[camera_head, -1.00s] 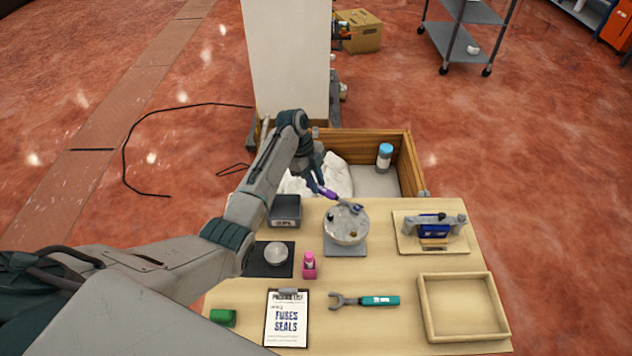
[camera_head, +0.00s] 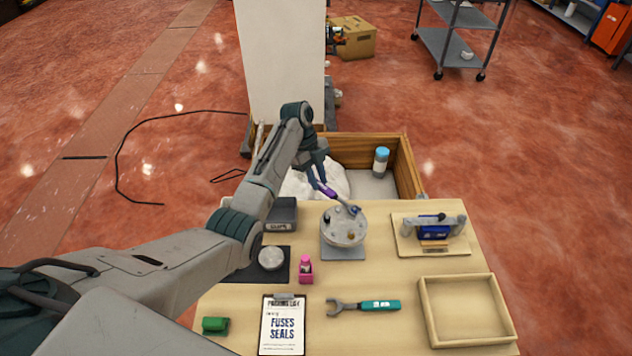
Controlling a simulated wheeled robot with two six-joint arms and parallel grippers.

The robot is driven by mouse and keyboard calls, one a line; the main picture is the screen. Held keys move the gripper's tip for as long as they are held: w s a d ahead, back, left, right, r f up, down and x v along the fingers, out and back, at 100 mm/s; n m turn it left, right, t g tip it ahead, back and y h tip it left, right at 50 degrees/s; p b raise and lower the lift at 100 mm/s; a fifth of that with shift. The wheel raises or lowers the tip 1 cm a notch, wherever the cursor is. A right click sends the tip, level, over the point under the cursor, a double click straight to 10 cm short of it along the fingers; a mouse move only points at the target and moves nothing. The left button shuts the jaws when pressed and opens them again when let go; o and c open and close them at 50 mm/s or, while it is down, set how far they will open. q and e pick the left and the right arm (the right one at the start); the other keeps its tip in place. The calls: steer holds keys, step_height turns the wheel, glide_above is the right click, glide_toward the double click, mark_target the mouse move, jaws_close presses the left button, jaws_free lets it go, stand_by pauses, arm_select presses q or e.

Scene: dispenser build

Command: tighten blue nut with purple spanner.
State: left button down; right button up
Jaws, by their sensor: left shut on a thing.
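My left gripper (camera_head: 318,181) is shut on the purple spanner (camera_head: 329,191) at its purple handle. The spanner's grey head (camera_head: 351,209) reaches over the top of the round grey dispenser (camera_head: 344,228), at its far right side. The blue nut is hard to make out; a small bluish spot shows at the spanner's head, and I cannot tell whether the jaw is around it. The dispenser stands on a grey base plate (camera_head: 343,253) on the table. My right gripper is not in view.
A blue device on a board (camera_head: 405,245) and an empty wooden tray (camera_head: 436,342) are at right.

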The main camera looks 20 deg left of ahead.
arm_select(q)
steer(key=shift+s+a+r+n+p, duration=0.15)
steer(key=shift+s+n+p, duration=0.3)
steer(key=shift+p, duration=0.6)
steer(key=shift+s, duration=0.15)
steer(key=shift+p, duration=0.3)
step_height(320, 180, up, 4)
steer(key=p, duration=0.3)
steer(key=shift+p, duration=0.3)
steer(key=shift+s+f, duration=0.1)
steer(key=shift+f, duration=0.15)
